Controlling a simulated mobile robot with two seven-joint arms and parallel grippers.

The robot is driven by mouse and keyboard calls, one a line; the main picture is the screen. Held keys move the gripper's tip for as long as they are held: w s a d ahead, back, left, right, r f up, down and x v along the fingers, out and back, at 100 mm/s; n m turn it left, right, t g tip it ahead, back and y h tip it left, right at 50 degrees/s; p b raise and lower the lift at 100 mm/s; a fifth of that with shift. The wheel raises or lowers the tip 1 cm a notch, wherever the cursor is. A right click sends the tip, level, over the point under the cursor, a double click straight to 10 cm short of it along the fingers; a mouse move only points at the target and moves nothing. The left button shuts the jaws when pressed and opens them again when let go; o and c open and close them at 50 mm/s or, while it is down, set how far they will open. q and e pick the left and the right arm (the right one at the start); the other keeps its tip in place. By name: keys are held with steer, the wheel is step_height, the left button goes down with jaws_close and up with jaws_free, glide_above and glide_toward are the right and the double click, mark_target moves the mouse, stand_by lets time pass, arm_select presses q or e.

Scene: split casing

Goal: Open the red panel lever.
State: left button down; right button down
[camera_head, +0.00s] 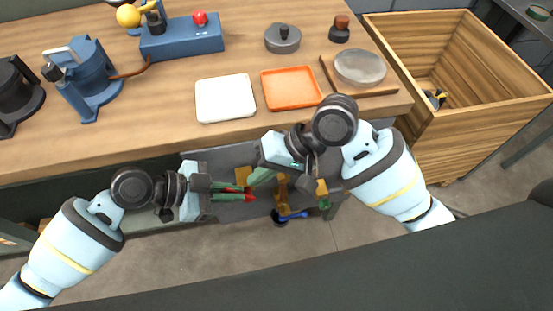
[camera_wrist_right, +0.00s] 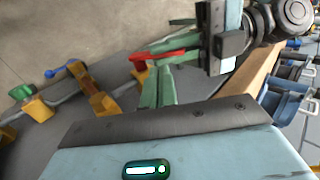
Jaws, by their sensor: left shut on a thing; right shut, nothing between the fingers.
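The red panel lever (camera_head: 250,197) is below the front edge of the workbench in the head view. It also shows in the right wrist view (camera_wrist_right: 155,56). My left gripper (camera_head: 240,191) reaches in from the left and is shut on the lever, with its red end sticking out past the green fingertips. My right gripper (camera_head: 255,181) is shut and empty just above and right of the lever; its green fingers also show in the right wrist view (camera_wrist_right: 157,83). The fingers partly hide the lever's base.
Right of the lever are an ochre fitting (camera_head: 282,195), a blue handle (camera_head: 293,215) and a green knob (camera_head: 324,203). The wooden bench (camera_head: 150,110) holds a white tray (camera_head: 226,98), an orange tray (camera_head: 291,88) and a blue box (camera_head: 182,38). A wooden crate (camera_head: 470,107) stands right.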

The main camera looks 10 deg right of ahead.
mark_target(236, 191)
arm_select(q)
steer(key=shift+w+r, duration=0.1)
arm_select(e)
steer(key=shift+a+r+x, duration=0.15)
steer(key=shift+x, duration=0.75)
steer(key=shift+a+r+x, duration=0.15)
steer(key=shift+a+x, duration=0.05)
steer(key=shift+x, duration=0.7)
